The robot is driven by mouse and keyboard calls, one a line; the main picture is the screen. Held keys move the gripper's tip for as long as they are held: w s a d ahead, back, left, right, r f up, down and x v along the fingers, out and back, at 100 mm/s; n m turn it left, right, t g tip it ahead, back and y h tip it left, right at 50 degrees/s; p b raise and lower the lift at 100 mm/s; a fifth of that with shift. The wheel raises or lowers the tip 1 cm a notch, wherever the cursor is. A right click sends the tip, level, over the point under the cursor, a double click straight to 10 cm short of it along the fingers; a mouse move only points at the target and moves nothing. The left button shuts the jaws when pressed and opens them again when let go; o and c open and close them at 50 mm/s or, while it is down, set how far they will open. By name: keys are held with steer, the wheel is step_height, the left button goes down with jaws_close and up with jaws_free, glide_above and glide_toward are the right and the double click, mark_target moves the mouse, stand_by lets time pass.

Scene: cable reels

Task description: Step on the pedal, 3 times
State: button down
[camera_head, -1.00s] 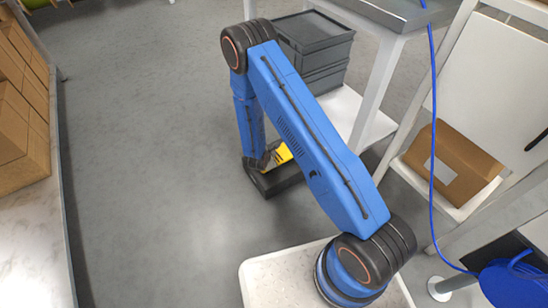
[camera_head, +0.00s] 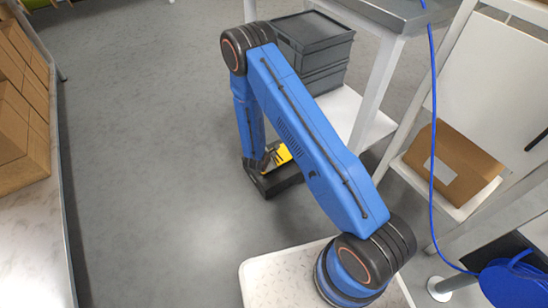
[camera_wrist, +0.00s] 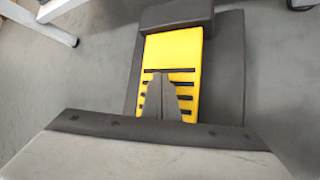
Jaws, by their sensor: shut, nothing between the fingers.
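The pedal has a yellow plate (camera_head: 284,154) with black slots, set in a dark housing (camera_head: 285,183) on the floor. In the wrist view the yellow plate (camera_wrist: 174,50) lies straight ahead, with the dark housing (camera_wrist: 228,75) around it. My gripper (camera_head: 268,157) points down at the pedal. In the wrist view my gripper (camera_wrist: 160,78) is shut and empty, its tips over the slotted part of the plate. The fingers hide part of the slots. I cannot tell whether the tips touch the plate.
Dark stacked crates (camera_head: 312,45) stand on a white shelf (camera_head: 350,112) behind the pedal. A cardboard box (camera_head: 452,165) lies on a white rack at right, near a hanging blue cable (camera_head: 433,110). Boxes (camera_head: 22,125) line the left. Grey floor between is clear.

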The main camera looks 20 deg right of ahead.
steer(key=shift+f, duration=0.8)
stand_by(0.8)
steer(key=shift+r, duration=1.65)
steer(key=shift+r, duration=2.5)
stand_by(0.5)
step_height(320, 180, up, 4)
steer(key=shift+f, duration=0.1)
steer(key=shift+f, duration=0.1)
stand_by(0.3)
